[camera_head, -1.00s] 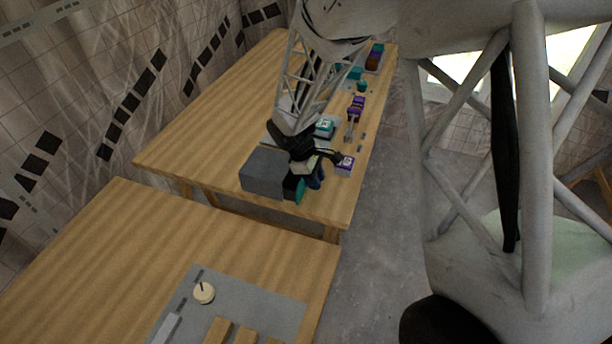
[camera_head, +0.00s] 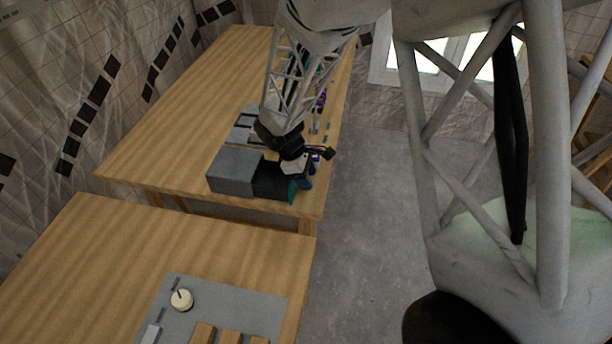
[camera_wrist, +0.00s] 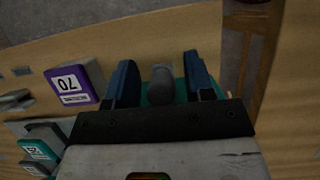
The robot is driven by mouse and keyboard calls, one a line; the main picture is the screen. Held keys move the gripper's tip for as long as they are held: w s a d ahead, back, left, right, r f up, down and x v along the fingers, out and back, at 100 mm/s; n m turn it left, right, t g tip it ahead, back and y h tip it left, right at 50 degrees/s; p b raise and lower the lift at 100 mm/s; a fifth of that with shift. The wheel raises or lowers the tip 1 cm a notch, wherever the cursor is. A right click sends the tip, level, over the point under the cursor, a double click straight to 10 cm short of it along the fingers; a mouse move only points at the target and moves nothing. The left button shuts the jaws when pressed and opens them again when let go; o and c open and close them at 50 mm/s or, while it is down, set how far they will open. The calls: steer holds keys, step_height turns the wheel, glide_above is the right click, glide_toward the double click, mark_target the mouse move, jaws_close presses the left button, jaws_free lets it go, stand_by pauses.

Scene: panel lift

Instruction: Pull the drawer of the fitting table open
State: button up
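The grey drawer housing (camera_head: 231,171) stands on the far wooden table in the head view. Its drawer is out to the right, with a dark drawer body (camera_head: 270,180) between the housing and the teal front (camera_head: 297,191). My gripper (camera_head: 306,180) is at the teal front. In the wrist view, the blue fingers of my gripper (camera_wrist: 162,84) stand apart on either side of a grey knob (camera_wrist: 162,84), with gaps visible on both sides. The teal front (camera_wrist: 180,92) shows behind the knob. The housing is out of the wrist view.
A nearer table (camera_head: 100,265) holds a grey mat (camera_head: 235,300) with a round cream knob (camera_head: 181,299). Open floor (camera_head: 370,230) lies right of the tables.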

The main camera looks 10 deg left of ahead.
stand_by(0.3)
steer(key=shift+v, duration=3.9)
steer(key=s+d+r+m+y, duration=0.1)
steer(key=s+d+r+m, duration=0.3)
steer(key=d+r, duration=0.45)
steer(key=s+d+r+m+y, duration=0.1)
steer(key=s+d+r+m, duration=0.35)
steer(key=d, duration=0.75)
steer(key=s+d+r+m+t+y, duration=0.1)
steer(key=s+d+r+m, duration=0.2)
steer(key=s+d+m, duration=0.2)
steer(key=s+d+r+m+t+y, duration=0.1)
steer(key=s+d+r+m, duration=0.3)
steer(key=s+d, duration=0.4)
steer(key=s, duration=0.3)
steer(key=shift+s+d+m+t, duration=0.25)
steer(key=shift+m+t, duration=0.05)
steer(key=shift+m, duration=0.05)
